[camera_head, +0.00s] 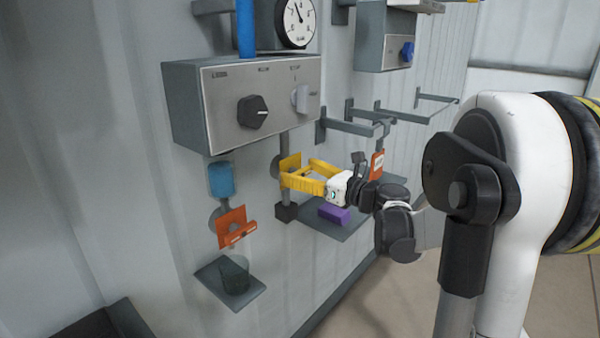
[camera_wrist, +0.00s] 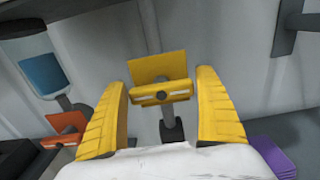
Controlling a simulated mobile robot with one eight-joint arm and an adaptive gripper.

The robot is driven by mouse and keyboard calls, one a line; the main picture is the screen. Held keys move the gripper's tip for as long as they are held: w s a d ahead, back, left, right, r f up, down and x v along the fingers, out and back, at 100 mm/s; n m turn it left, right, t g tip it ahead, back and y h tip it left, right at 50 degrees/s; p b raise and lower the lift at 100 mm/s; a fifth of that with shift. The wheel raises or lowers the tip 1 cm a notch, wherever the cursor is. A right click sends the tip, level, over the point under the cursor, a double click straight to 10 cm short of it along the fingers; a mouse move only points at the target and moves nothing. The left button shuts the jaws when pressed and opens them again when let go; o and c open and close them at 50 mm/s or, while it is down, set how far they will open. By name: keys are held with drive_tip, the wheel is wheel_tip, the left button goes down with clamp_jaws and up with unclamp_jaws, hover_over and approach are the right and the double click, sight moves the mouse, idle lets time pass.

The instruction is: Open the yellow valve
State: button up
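The yellow valve (camera_wrist: 158,66) is on a grey pipe on the wall, with a flat yellow plate and a yellow handle in front of it. In the head view the valve (camera_head: 290,162) is partly hidden by my gripper. My gripper (camera_head: 300,174) has yellow fingers and reaches toward the wall at the valve. In the wrist view my gripper (camera_wrist: 161,80) is open, with one finger left and one right of the handle. A small gap shows on each side; I see no clear contact.
An orange valve (camera_head: 232,227) sits below a blue cylinder (camera_head: 221,179) at the left. Above is a grey control box (camera_head: 225,105) with knobs. A purple block (camera_head: 334,215) lies on a shelf (camera_head: 350,229) below my gripper. Hooks (camera_head: 350,126) stick out at the right.

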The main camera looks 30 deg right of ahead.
drive_tip(key=c, duration=0.7)
drive_tip(key=shift+o, duration=0.2)
drive_tip(key=shift+n, duration=0.4)
drive_tip(key=n, duration=0.2)
drive_tip(key=shift+a+n+p, duration=0.15)
drive_tip(key=shift+n+p, duration=0.2)
drive_tip(key=shift+n, duration=0.05)
drive_tip(key=n, duration=0.3)
drive_tip(key=shift+a+f+n, duration=0.1)
drive_tip(key=shift+n, duration=0.3)
drive_tip(key=n, duration=0.5)
drive_tip(key=shift+s+a+f+p, duration=0.1)
drive_tip(key=shift+a+f+p, duration=0.1)
drive_tip(key=shift+p, duration=0.2)
drive_tip(key=n, duration=0.5)
drive_tip(key=shift+f, duration=0.15)
drive_tip(key=shift+n, duration=0.4)
drive_tip(key=o, duration=1.2)
